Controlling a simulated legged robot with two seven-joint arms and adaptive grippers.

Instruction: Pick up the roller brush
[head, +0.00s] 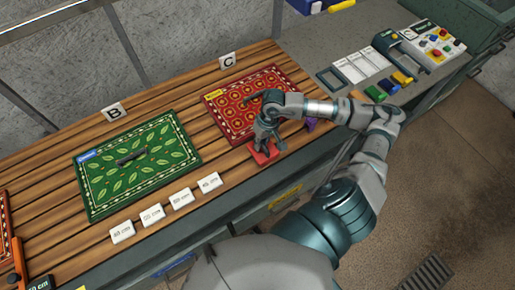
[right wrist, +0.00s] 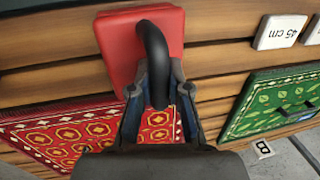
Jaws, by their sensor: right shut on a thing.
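A red block-shaped tool (head: 262,154) with a black curved handle is at the front edge of the red rug, by the edge of the slatted bench. It also shows in the right wrist view (right wrist: 113,50). My right gripper (head: 267,138) is over the tool. In the right wrist view its fingers (right wrist: 161,85) are shut on the black handle. I cannot tell whether the block touches the bench. Its underside is hidden, so no roller or bristles show. My left gripper is not in view.
The red rug (head: 240,93) lies by sign C (head: 228,60). The green rug (head: 120,171), with a dark handle on it, lies by sign B (head: 113,112). White length tags (head: 152,215) line the front edge. Several coloured items and a button panel (head: 432,42) stand at the right.

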